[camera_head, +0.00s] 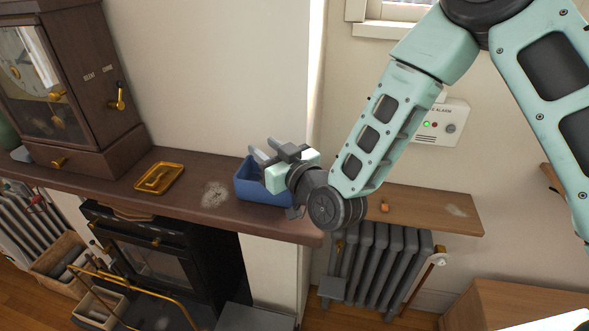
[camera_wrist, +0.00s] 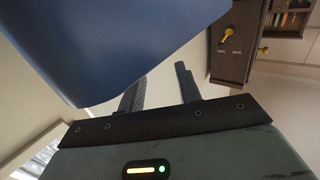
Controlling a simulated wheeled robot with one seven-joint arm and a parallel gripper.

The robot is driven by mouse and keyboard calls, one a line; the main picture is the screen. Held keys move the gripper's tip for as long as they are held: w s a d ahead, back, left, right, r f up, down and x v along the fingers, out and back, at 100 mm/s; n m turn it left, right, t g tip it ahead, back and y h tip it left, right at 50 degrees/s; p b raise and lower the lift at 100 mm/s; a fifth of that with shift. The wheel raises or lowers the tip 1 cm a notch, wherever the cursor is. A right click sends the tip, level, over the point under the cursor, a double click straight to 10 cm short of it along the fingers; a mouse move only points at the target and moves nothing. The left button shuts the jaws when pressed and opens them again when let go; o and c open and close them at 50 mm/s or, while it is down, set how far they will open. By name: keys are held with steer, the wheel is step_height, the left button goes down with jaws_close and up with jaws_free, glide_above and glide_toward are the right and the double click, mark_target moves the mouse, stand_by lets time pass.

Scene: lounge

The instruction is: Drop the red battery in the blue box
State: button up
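The blue box (camera_head: 243,184) stands on the brown mantel shelf near its right end. It fills the upper left of the wrist view (camera_wrist: 105,45). My gripper (camera_head: 264,151) is at the box, its wrist covering the box's right part. In the wrist view the two fingers (camera_wrist: 160,85) are apart with nothing seen between them, and the left one is close to the box. No clearly red battery shows. A small orange-red object (camera_head: 385,206) lies on the wooden shelf above the radiator; I cannot tell whether it is the battery. The inside of the box is hidden.
A brown clock (camera_head: 110,100) and a gold tray (camera_head: 160,177) stand on the mantel (camera_head: 200,205) to the left. A shelf (camera_head: 430,210) sits above a grey radiator (camera_head: 375,265) at right. A wall alarm (camera_head: 440,122) is behind my arm.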

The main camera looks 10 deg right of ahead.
steer(key=b+v, duration=0.1)
steer(key=v, duration=0.7)
steer(key=shift+r, duration=0.2)
steer(key=p, duration=0.3)
steer(key=shift+s+d, duration=0.25)
steer(key=shift+s, duration=0.05)
steer(key=p, duration=0.2)
steer(key=s+p, duration=0.1)
steer(key=p, duration=0.1)
steer(key=shift+s+d+f, duration=0.2)
steer(key=shift+d, duration=0.15)
